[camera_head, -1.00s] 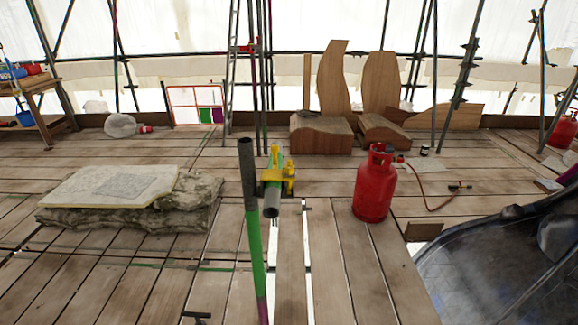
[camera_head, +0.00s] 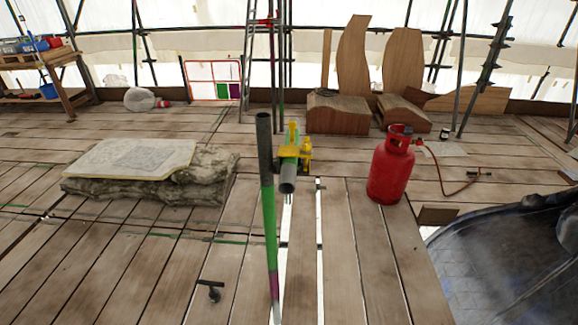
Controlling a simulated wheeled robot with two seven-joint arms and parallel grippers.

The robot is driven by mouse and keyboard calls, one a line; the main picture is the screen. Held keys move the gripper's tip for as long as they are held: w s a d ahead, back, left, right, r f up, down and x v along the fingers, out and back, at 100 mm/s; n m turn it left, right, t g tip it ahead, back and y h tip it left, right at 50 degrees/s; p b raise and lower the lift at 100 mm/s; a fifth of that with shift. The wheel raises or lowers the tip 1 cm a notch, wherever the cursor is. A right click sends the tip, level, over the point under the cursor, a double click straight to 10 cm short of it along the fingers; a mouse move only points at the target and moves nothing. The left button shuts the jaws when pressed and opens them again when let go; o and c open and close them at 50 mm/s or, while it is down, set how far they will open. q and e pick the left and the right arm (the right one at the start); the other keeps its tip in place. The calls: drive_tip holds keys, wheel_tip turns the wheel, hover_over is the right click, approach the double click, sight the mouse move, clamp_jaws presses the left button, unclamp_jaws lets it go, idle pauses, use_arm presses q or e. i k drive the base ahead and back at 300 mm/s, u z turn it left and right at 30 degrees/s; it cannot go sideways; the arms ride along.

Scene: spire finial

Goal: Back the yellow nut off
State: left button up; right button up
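A yellow clamp fitting (camera_head: 306,155) sits around a short grey and green tube (camera_head: 288,178) in the middle of the head view. The tube points toward me, just right of an upright pole (camera_head: 269,210) that is grey on top, green in the middle and purple low down. The yellow nut is too small to tell apart from the rest of the yellow fitting. Neither of my grippers shows in the view.
A red gas cylinder (camera_head: 391,167) with a hose stands to the right. Stone slabs (camera_head: 135,158) lie on the boards at left. A dark curved surface (camera_head: 505,265) fills the lower right. A long gap runs between boards below the tube. Wooden pieces (camera_head: 338,115) stand behind.

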sight(306, 148)
drive_tip(key=z, duration=0.6)
drive_tip(key=k, duration=0.8)
drive_tip(key=z, duration=0.95)
drive_tip(key=k, duration=0.5)
drive_tip(key=z, duration=0.8)
drive_tip(key=i, duration=1.8)
drive_tip(key=u, duration=0.25)
drive_tip(key=i, duration=1.1)
drive_tip(key=u, duration=1.65)
drive_tip(key=i, duration=1)
drive_tip(key=u, duration=1)
